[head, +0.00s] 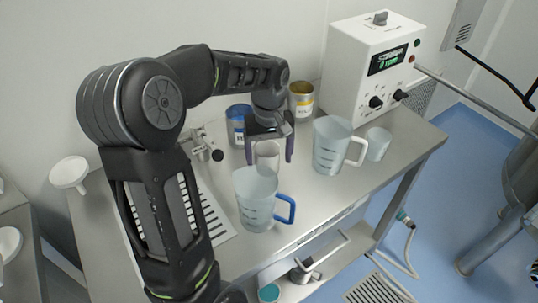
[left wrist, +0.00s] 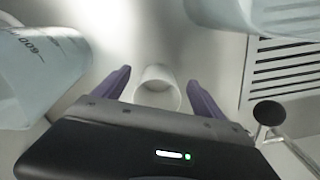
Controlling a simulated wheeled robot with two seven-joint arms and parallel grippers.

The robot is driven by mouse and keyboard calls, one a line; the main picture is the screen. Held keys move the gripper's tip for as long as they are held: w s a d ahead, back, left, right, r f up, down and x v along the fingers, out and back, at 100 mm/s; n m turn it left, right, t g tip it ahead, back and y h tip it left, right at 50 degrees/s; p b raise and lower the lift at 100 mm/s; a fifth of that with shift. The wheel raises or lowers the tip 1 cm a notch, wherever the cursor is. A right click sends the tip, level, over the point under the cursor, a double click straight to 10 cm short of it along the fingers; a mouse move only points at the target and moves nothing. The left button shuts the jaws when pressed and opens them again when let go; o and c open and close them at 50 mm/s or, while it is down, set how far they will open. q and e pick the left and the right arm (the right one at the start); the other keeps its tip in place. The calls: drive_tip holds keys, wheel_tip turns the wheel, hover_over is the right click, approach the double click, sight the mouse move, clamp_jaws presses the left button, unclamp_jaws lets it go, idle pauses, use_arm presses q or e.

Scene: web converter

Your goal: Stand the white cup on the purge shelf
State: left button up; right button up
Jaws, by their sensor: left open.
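A small white cup (head: 267,160) stands upright on the steel table, behind the blue-handled jug. My left gripper (head: 269,153) is open above it, with its purple fingers pointing down on either side of the cup. In the left wrist view the cup (left wrist: 157,90) sits between the two spread fingers (left wrist: 158,80), with a gap showing on each side. A lower shelf (head: 330,262) under the table front holds several items; I cannot tell whether it is the purge shelf. My right gripper is not in view.
A blue-handled jug (head: 256,203) stands just in front of the cup. A white-handled jug (head: 330,150) and a pale beaker (head: 378,144) are to the right. A control box (head: 345,70) is at the back.

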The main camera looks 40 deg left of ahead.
use_arm(q)
drive_tip(key=shift+r, duration=0.4)
wheel_tip(320, 180, up, 12)
drive_tip(key=shift+f+p, duration=0.2)
drive_tip(key=shift+p, duration=0.2)
idle(0.3)
